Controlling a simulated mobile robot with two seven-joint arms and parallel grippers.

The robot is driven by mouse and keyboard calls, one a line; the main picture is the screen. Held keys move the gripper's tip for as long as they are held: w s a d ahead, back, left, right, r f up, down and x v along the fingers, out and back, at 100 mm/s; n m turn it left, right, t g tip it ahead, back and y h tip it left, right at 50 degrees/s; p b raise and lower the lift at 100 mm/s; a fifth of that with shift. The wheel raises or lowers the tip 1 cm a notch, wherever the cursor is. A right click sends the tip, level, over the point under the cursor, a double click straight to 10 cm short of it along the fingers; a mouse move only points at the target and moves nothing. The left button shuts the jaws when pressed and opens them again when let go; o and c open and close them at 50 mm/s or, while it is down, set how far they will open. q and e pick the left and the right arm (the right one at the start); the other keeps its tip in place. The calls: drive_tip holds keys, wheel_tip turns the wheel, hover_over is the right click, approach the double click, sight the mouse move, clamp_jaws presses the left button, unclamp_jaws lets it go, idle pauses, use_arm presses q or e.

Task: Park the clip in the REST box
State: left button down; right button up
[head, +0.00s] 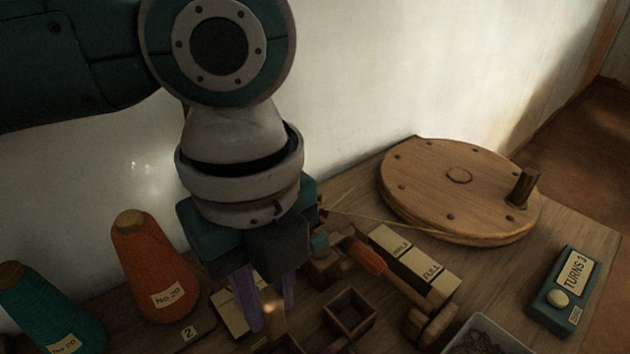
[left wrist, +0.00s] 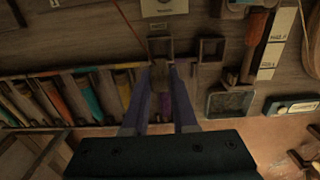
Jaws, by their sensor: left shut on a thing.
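My left gripper (head: 268,298) points down over the workbench. Its two purple fingers are shut on a small brownish thing (left wrist: 161,78), which I take to be the clip; its shape is dim and partly hidden. In the left wrist view the fingertips (left wrist: 162,68) reach the near edge of a small open wooden box (left wrist: 160,39). A second small open box (left wrist: 210,40) stands to its right; a square wooden box also shows in the head view (head: 349,334), right of the fingers. I cannot read REST on any box. My right gripper is not in view.
A round wooden disc with a peg (head: 458,177) lies at the back right. An orange cone (head: 154,262) and a teal cone (head: 45,310) stand left. An orange-handled winder (head: 367,258), a label block (head: 416,265) and a TURNS counter (head: 563,290) are to the right.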

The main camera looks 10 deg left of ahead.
sight(275, 340)
use_arm(q)
drive_tip(key=shift+s+f, duration=0.1)
drive_tip(key=shift+f, duration=0.15)
drive_tip(key=shift+w+f+b, duration=0.2)
drive_tip(key=shift+f+b, duration=0.5)
drive_tip(key=shift+b, duration=0.3)
wheel_tip(275, 340, down, 4)
drive_tip(key=b, duration=0.4)
drive_tip(key=shift+r+b, duration=0.15)
drive_tip(key=shift+b, duration=0.15)
drive_tip(key=shift+f+b, duration=0.35)
drive_tip(key=shift+f, duration=1.2)
drive_tip(key=shift+c, duration=1.5)
unclamp_jaws()
